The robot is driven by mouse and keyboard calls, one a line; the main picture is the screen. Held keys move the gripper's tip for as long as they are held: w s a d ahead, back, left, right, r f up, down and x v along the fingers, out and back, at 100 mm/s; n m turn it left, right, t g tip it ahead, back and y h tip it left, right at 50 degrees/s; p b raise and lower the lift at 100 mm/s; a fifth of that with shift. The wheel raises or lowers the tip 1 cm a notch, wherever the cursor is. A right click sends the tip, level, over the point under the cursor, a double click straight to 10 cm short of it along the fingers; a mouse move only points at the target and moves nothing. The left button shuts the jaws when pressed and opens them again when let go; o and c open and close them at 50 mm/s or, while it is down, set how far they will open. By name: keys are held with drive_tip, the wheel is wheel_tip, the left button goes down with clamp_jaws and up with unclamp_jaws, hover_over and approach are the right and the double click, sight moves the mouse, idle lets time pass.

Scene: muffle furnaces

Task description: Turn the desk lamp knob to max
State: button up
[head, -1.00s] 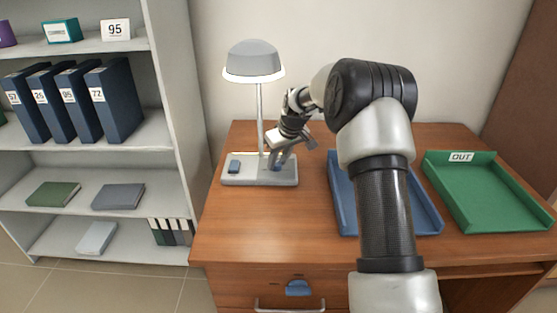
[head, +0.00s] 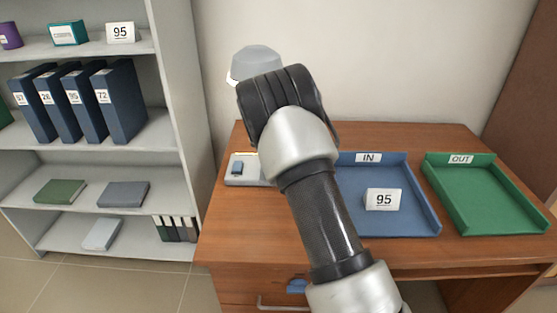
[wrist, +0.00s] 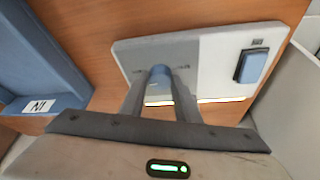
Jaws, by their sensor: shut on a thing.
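The desk lamp has a grey shade (head: 257,62), partly hidden by my arm in the head view. Its light grey base (head: 236,181) stands on the desk, mostly covered by my arm. In the wrist view the base (wrist: 209,72) shows a round blue knob (wrist: 160,72) and a blue rocker switch (wrist: 251,66). My gripper (wrist: 159,88) is shut on the knob, one finger on each side. The knob's setting is hard to read. A bright yellowish-white strip (wrist: 196,100) shows on the base beside the fingers. My gripper is hidden in the head view.
A blue IN tray (head: 428,218) with a white 95 card (head: 383,200) lies on the wooden desk (head: 238,232), right of my arm. A green OUT tray (head: 508,222) is farther right. A bookshelf (head: 180,110) with binders stands left.

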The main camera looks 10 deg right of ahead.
drive_tip(key=shift+w+a+m+g+h+p, duration=0.1)
drive_tip(key=shift+m+g+h+p, duration=0.25)
drive_tip(key=shift+m, duration=0.95)
drive_tip(key=o, duration=1)
drive_tip(key=shift+o, duration=0.2)
drive_tip(key=shift+a+r, duration=0.1)
drive_tip(key=shift+r, duration=0.2)
drive_tip(key=s+a, duration=0.2)
drive_tip(key=s, duration=0.1)
drive_tip(key=s+a, duration=0.3)
drive_tip(key=s+a+p, duration=0.1)
drive_tip(key=s+a, duration=0.2)
drive_tip(key=shift+a+r, duration=0.15)
drive_tip(key=shift+r, duration=0.1)
